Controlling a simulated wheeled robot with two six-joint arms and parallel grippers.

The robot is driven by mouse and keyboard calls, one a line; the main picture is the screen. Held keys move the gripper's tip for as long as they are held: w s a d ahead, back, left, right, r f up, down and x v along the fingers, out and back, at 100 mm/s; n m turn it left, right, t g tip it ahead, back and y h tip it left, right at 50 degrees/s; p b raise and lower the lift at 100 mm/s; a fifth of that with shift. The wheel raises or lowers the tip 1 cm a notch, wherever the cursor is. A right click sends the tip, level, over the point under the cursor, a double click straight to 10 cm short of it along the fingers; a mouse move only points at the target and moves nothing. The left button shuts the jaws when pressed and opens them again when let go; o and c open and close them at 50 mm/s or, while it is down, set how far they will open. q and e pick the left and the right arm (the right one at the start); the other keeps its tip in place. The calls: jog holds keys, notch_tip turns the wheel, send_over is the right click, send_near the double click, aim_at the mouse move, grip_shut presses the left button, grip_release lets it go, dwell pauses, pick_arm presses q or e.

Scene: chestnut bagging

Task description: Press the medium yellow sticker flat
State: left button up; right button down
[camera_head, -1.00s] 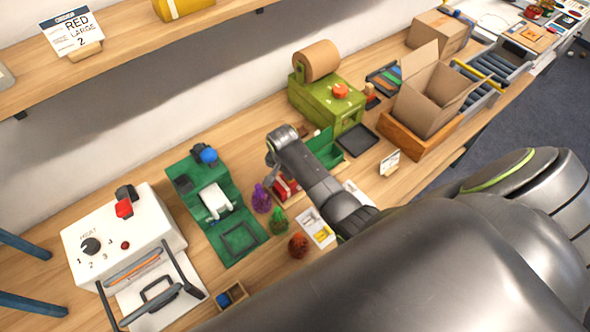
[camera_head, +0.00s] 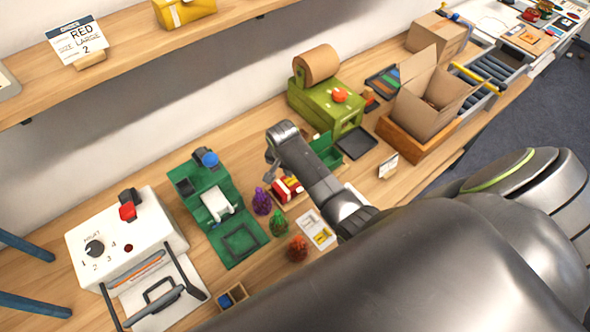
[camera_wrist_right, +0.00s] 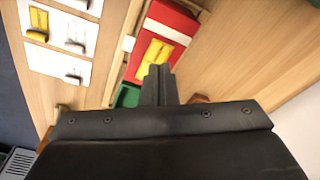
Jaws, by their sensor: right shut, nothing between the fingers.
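A red box or bag (camera_head: 283,191) stands in a wooden tray on the bench, partly behind my right arm in the head view. In the head view my right gripper (camera_head: 271,163) is above and behind the box. My left gripper is not in view.
Sticker cards (camera_wrist_right: 60,30) lie left in the wrist view. Purple (camera_head: 262,202), green (camera_head: 279,222) and orange-brown (camera_head: 298,249) net bags stand near the tray. A green press (camera_head: 232,215), a white heat sealer (camera_head: 125,240) and a green roll dispenser (camera_head: 325,105) flank the space.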

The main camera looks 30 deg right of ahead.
jog(key=shift+r, duration=1.8)
